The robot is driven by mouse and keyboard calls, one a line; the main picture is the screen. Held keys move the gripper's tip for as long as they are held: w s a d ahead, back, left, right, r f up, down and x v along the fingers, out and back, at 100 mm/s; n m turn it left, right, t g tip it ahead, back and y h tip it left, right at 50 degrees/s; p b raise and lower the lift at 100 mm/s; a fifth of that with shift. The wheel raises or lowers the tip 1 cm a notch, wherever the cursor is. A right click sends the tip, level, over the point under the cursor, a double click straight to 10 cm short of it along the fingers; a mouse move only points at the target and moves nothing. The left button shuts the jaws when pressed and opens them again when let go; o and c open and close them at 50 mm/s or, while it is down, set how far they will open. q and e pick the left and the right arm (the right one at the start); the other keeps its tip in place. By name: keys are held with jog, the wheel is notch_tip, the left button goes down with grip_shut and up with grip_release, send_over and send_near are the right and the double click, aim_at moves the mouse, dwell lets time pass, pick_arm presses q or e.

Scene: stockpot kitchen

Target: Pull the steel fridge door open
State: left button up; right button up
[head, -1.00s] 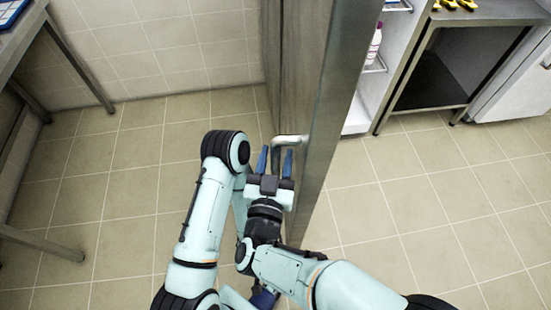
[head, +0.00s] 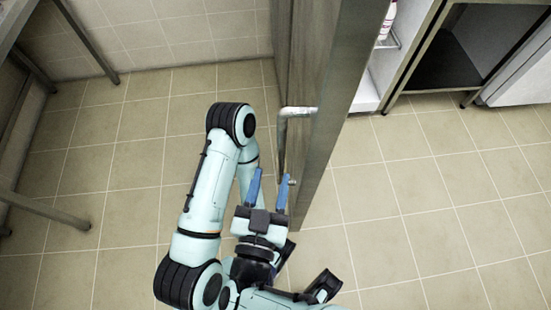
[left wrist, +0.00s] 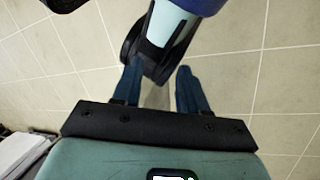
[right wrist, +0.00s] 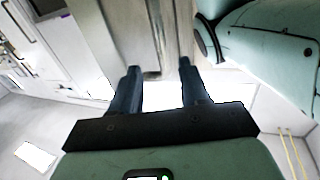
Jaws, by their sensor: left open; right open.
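The steel fridge door (head: 338,85) stands swung out, its long edge towards me in the head view. Its bar handle (head: 298,112) is on the door's left face. My right gripper (head: 267,180) is open and empty, just below and left of the handle's upper bend. In the right wrist view the handle bar (right wrist: 154,35) shows beyond and between the open fingers (right wrist: 158,72), apparently not clamped. My left gripper (left wrist: 158,76) is open and empty, with tiled floor and part of my own arm beyond it. I cannot make it out clearly in the head view.
Right of the door, a bottle (head: 387,20) stands on a wire shelf in a white interior. A steel bench (head: 455,50) is at the upper right. A metal table leg (head: 48,211) is at the left. The tiled floor (head: 400,215) around the door is clear.

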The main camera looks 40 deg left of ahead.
pick_arm(q)
jog(key=shift+w+a+f+t+b, duration=0.15)
jog(key=shift+w+a+f, duration=0.05)
jog(key=shift+w+f, duration=0.25)
jog(key=shift+w+a+f+t+b, duration=0.2)
jog(key=shift+w+f, duration=0.1)
jog(key=shift+w, duration=0.15)
pick_arm(e)
jog(key=shift+s+d+f, duration=0.1)
jog(key=shift+s+d, duration=0.15)
jog(key=shift+s, duration=0.3)
